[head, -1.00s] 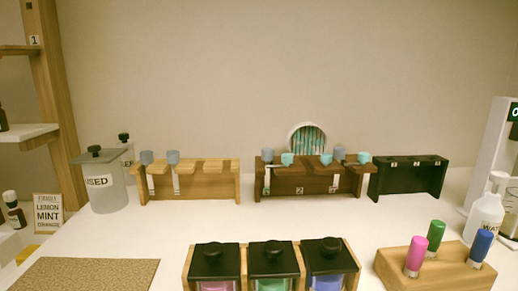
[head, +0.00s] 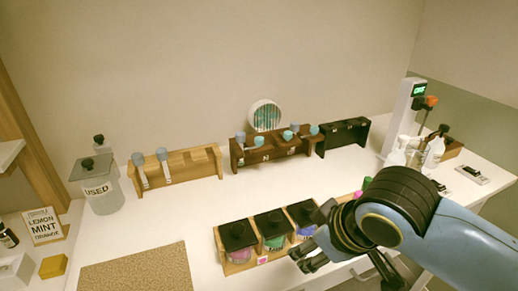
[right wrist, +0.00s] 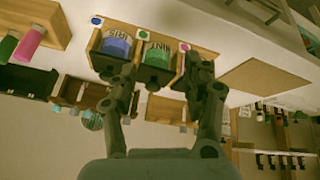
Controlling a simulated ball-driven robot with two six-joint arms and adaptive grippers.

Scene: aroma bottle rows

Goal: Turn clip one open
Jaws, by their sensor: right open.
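A light wooden rack (head: 195,168) stands at the back left with two grey-capped bottles in its left part. A dark brown rack (head: 238,158) with several grey- and teal-capped bottles stands beside it, and a black rack (head: 347,138) stands right of that. I cannot tell which small part on the racks is clip one, or how it is turned. My right gripper (head: 308,255) is open and empty, in front of the three-jar holder, away from the racks. In the right wrist view its fingers (right wrist: 162,85) spread with the jars beyond them. My left gripper is out of view.
The wooden jar holder (head: 220,245) has three black-lidded jars. A USED container (head: 103,195) stands at left, and a tan mat (head: 135,270) lies in front. The table between racks and jars is clear. Squeeze bottles and a display device (head: 405,110) stand at right.

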